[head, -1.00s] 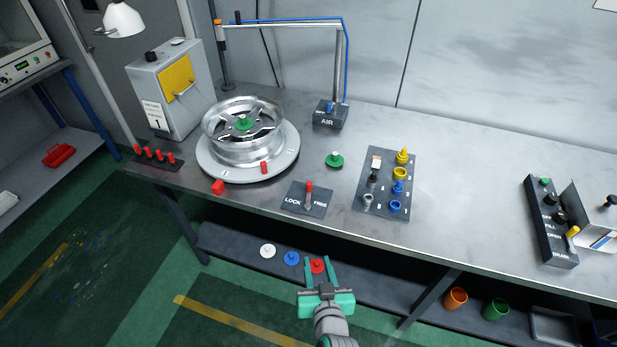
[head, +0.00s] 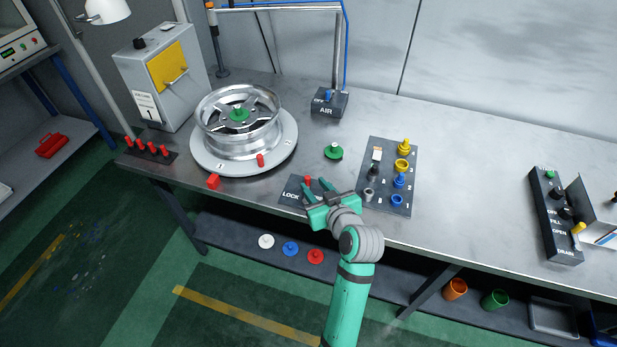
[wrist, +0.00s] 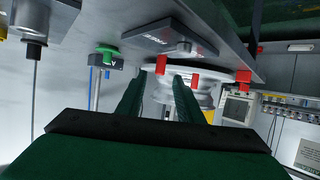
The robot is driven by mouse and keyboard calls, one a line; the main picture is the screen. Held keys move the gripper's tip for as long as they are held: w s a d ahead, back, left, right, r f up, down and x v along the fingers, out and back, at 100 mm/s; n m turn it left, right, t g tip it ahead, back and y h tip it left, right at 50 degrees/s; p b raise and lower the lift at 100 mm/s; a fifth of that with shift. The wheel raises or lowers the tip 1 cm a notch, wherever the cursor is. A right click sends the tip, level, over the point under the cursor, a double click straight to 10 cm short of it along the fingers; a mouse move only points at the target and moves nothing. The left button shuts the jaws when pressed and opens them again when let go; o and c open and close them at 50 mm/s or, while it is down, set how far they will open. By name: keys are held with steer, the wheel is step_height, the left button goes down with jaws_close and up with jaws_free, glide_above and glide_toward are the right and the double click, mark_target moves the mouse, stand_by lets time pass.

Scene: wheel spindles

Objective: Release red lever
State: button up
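The red lever (head: 308,181) stands on a dark plate marked LOCK (head: 290,193) at the table's front edge. My gripper (head: 314,188) is just in front of it, over the plate, with its two green fingers apart. The gripper covers the lever's lower part and the FREE side of the plate in the head view. In the wrist view, which is tipped over, the lever's red end (wrist: 161,65) shows between the open fingers (wrist: 158,85), near their tips. I cannot tell whether either finger touches it.
A wheel (head: 237,128) sits on a round turntable (head: 215,170) to the left, with a red block (head: 213,182) nearby. A panel of coloured fittings (head: 377,205) is close on the right. A green knob (head: 333,152) stands behind the lever.

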mark_target(309, 179)
steer(key=shift+x, duration=3.15)
jaws_close()
